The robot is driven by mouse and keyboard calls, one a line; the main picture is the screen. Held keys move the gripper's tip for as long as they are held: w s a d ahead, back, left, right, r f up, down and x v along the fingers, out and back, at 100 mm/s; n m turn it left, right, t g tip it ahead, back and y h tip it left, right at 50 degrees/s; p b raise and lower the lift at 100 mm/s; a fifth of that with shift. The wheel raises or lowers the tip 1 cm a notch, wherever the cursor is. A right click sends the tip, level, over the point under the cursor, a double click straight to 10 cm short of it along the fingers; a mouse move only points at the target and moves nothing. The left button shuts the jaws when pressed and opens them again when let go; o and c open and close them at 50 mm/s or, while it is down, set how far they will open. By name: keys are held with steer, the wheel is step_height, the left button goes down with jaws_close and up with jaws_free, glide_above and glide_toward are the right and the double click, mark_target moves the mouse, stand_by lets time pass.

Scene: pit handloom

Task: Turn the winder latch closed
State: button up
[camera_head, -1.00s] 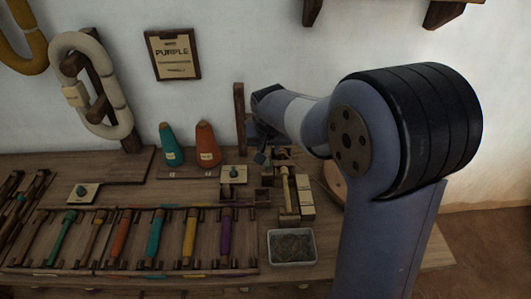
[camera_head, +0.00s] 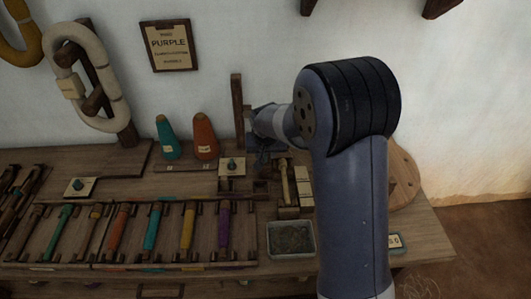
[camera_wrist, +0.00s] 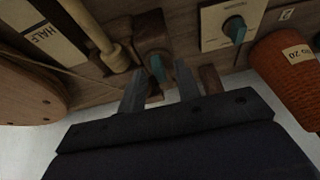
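A small teal tab (camera_wrist: 158,68), which looks like the winder latch, sits on a brown wooden block (camera_wrist: 152,42) in the wrist view. My gripper (camera_wrist: 160,72) has its two grey fingers apart, one on each side of the tab. Small gaps seem to show between the tab and the fingers; contact cannot be told. In the head view my gripper (camera_head: 262,158) is mostly hidden behind my arm, at the back of the bench near an upright post. The latch cannot be made out there.
A white plate with a teal knob (camera_wrist: 235,28) and an orange cone (camera_wrist: 288,62) stand close to the right in the wrist view. A wooden rod (camera_wrist: 92,28) and round board (camera_wrist: 30,92) lie left. The upright post (camera_head: 238,110) rises beside my gripper.

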steer(key=shift+c, duration=0.2)
jaws_close()
stand_by(0.3)
steer(key=m+b, duration=0.1)
steer(key=m, duration=0.1)
steer(key=m+h+b, duration=0.1)
steer(key=b, duration=0.1)
steer(key=shift+a+f+m, duration=0.15)
steer(key=shift+m, duration=0.25)
steer(key=m+g+h+b, duration=0.1)
steer(key=m, duration=0.2)
steer(key=shift+m+h+b, duration=0.3)
steer(key=shift+h+b, duration=0.05)
steer(key=shift+h, duration=0.05)
steer(key=m, duration=0.2)
steer(key=m+g+h, duration=0.1)
steer(key=m, duration=0.2)
steer(key=shift+w+a+r+g, duration=0.15)
steer(key=shift+r+g, duration=0.05)
steer(key=shift+g, duration=0.1)
steer(key=shift+w+m+g+h+p, duration=0.15)
steer(key=shift+m+g+p, duration=0.35)
steer(key=shift+m, duration=0.9)
steer(key=shift+m+g+h+p, duration=0.25)
steer(key=shift+m+g+p, duration=0.25)
steer(key=shift+m, duration=0.9)
